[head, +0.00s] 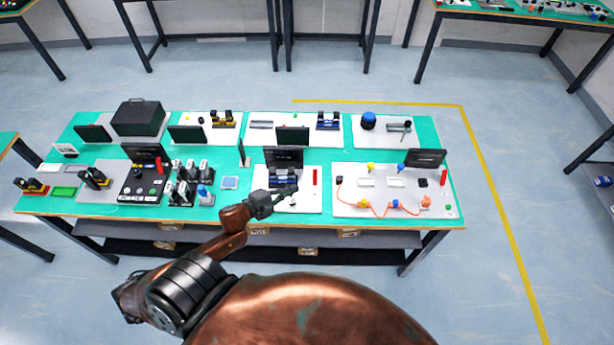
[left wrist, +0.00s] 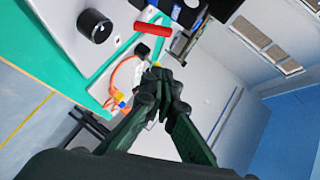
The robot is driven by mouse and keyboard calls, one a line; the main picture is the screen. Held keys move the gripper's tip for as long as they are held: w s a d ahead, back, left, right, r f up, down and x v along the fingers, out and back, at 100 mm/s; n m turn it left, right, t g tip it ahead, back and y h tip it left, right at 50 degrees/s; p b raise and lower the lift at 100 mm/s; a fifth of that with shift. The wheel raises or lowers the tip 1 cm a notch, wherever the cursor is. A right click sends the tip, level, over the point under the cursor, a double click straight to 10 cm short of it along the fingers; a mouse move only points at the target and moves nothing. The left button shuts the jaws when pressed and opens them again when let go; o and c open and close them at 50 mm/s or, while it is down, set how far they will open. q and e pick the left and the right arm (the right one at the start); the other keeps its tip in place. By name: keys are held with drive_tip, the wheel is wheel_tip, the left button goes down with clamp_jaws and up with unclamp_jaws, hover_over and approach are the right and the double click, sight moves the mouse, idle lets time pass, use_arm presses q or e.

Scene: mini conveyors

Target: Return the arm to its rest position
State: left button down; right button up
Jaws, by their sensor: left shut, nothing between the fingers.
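My left arm comes in from the lower left in the head view. My right gripper is not in either view.
The green table (head: 236,205) carries several white boards with devices. A board with an orange cable (head: 385,210) lies right of the gripper. A red cylinder (left wrist: 153,28) shows in the wrist view. Floor right of the table (head: 500,250) is clear.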

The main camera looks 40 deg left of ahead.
use_arm(q)
drive_tip(key=shift+s, duration=0.1)
drive_tip(key=n+y, duration=0.2)
drive_tip(key=n, duration=0.1)
drive_tip(key=shift+s+a, duration=0.1)
drive_tip(key=shift+s, duration=0.1)
drive_tip(key=s+d+f+n+g+y, duration=0.1)
drive_tip(key=s+d+n+g, duration=0.25)
drive_tip(key=s, duration=0.35)
drive_tip(key=s+d+n+g, duration=0.2)
drive_tip(key=s+n+g, duration=0.1)
drive_tip(key=s+n, duration=0.3)
drive_tip(key=s+d+f+n+g+y, duration=0.1)
drive_tip(key=s+d+n+g, duration=0.25)
drive_tip(key=s, duration=0.45)
wheel_tip(320, 180, down, 33)
drive_tip(key=s+d+g+b, duration=0.1)
drive_tip(key=s+g+b, duration=0.1)
drive_tip(key=s+b, duration=0.15)
drive_tip(key=s+f+g+b, duration=0.1)
drive_tip(key=s+f+b, duration=0.2)
drive_tip(key=s+f, duration=1.5)
wheel_tip(320, 180, down, 3)
drive_tip(key=shift+s+d+f+m+h+b, duration=0.15)
drive_tip(key=shift+s+d+m+h+b, duration=0.15)
drive_tip(key=shift+s+d+h+b, duration=0.1)
